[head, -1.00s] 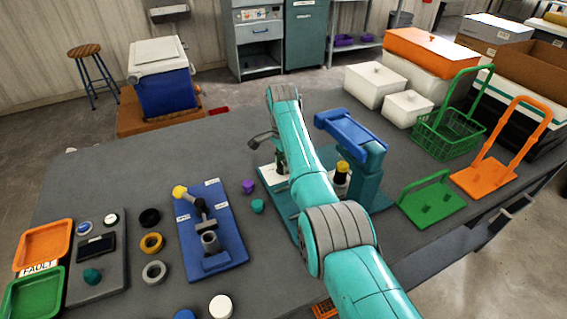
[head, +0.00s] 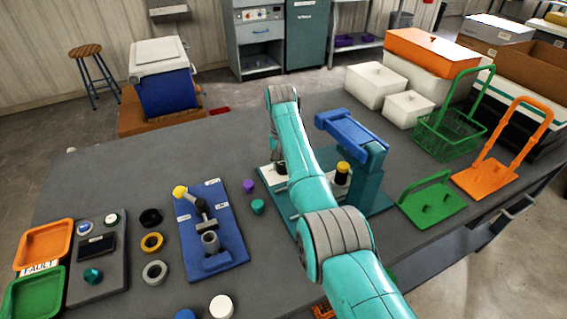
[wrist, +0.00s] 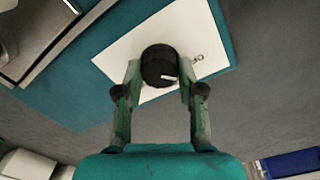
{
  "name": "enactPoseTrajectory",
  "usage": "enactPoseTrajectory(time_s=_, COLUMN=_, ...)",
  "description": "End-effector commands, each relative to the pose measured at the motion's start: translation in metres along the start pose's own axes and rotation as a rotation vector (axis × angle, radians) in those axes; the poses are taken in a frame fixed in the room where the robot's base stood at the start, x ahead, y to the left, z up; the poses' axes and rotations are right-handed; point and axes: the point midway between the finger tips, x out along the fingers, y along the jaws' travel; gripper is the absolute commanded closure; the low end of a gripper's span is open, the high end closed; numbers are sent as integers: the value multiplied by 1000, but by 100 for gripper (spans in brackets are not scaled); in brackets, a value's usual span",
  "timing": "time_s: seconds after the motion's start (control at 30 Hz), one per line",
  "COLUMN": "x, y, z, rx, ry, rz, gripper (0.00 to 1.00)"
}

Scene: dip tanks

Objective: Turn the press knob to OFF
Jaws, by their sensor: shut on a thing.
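The press knob (wrist: 158,62) is a round black knob with a white pointer mark, on a white plate (wrist: 125,62) in the wrist view. The pointer lies at the knob's lower right side. Small dark print shows on the plate just right of the knob, too small to read fully. My gripper (wrist: 160,76) is shut on the knob, one finger on each side. In the head view the knob (head: 281,168) shows as a dark shape on the white plate (head: 267,180), left of my arm. My arm hides much of the gripper there.
The teal press (head: 366,172) with a blue top (head: 350,131) stands right of my arm. A yellow-topped black button (head: 342,172) stands on it. A blue fixture board (head: 226,256) lies to the left. A green handled plate (head: 434,205) lies to the right.

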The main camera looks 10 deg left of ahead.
Motion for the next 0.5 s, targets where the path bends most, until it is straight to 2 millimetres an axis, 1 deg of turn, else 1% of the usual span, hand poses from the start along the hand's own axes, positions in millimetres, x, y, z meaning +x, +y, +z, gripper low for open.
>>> enactPoseTrajectory(time_s=0.2, x=-1, y=0, z=0, rx=-146, ry=7, rz=0, gripper=96)
enactPoseTrajectory(time_s=0.5, x=-1, y=-1, z=0, rx=-255, ry=10, rz=-1, gripper=96)
